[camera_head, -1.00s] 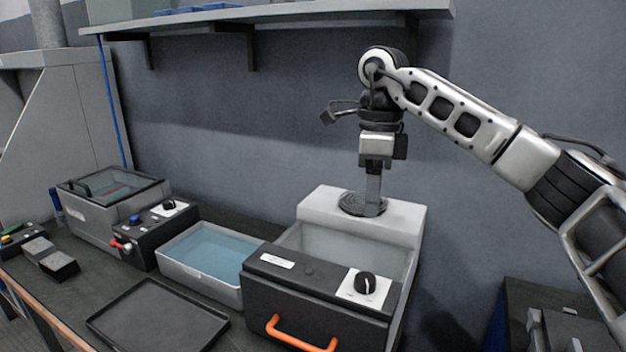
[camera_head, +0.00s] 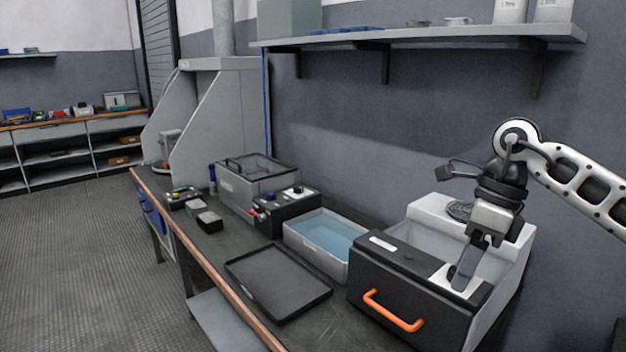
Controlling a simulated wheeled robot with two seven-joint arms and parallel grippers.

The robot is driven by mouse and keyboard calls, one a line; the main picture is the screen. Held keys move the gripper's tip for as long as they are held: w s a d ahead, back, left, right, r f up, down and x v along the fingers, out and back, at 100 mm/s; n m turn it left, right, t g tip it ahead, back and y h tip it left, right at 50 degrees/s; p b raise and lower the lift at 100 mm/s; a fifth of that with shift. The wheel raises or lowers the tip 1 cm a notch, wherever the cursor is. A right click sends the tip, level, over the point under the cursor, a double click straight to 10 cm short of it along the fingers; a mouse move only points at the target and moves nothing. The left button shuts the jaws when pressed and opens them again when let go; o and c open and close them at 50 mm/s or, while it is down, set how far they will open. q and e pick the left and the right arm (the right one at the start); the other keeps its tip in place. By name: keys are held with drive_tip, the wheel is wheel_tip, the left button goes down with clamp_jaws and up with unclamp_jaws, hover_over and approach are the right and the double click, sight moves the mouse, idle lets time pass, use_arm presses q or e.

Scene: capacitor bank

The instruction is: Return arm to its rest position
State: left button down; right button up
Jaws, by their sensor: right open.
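My right arm comes in from the right edge with its wrist high and its gripper (camera_head: 464,280) pointing down. The gripper is open and holds nothing that I can see. In the picture it overlaps the control panel of the black and grey box machine (camera_head: 420,306) with the orange handle; I cannot tell if it touches. My left gripper is not in view.
A blue-filled tray (camera_head: 326,240), a black control box (camera_head: 288,212) and a lidded grey tank (camera_head: 257,187) stand on the bench left of the machine. An empty black tray (camera_head: 277,284) lies in front. A shelf (camera_head: 420,33) overhangs at the wall.

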drive_tip(key=s+a+f+m+t+y, duration=0.15)
drive_tip(key=s+a+m+y, duration=0.25)
drive_tip(key=a+y, duration=0.6)
drive_tip(key=s+a+f+m+y, duration=0.35)
drive_tip(key=a+y, duration=0.35)
drive_tip(key=a, duration=0.7)
drive_tip(key=d+f+m+t+h, duration=0.45)
drive_tip(key=m+t, duration=0.35)
drive_tip(key=m, duration=0.5)
drive_tip(key=d+f+m+t+h, duration=0.4)
drive_tip(key=m+t, duration=0.4)
drive_tip(key=m, duration=0.5)
drive_tip(key=s+d+f+m+g+h, duration=0.3)
drive_tip(key=s+f+m+h, duration=0.1)
drive_tip(key=f, duration=0.4)
drive_tip(key=s+d+f+m+g+h, duration=0.3)
drive_tip(key=s+d+f+m+h, duration=0.1)
drive_tip(key=s+f+m, duration=0.3)
wheel_tip(320, 180, down, 2)
drive_tip(key=s, duration=0.2)
drive_tip(key=shift+s+f, duration=0.2)
drive_tip(key=shift+s, duration=0.1)
drive_tip(key=shift+m+h, duration=0.25)
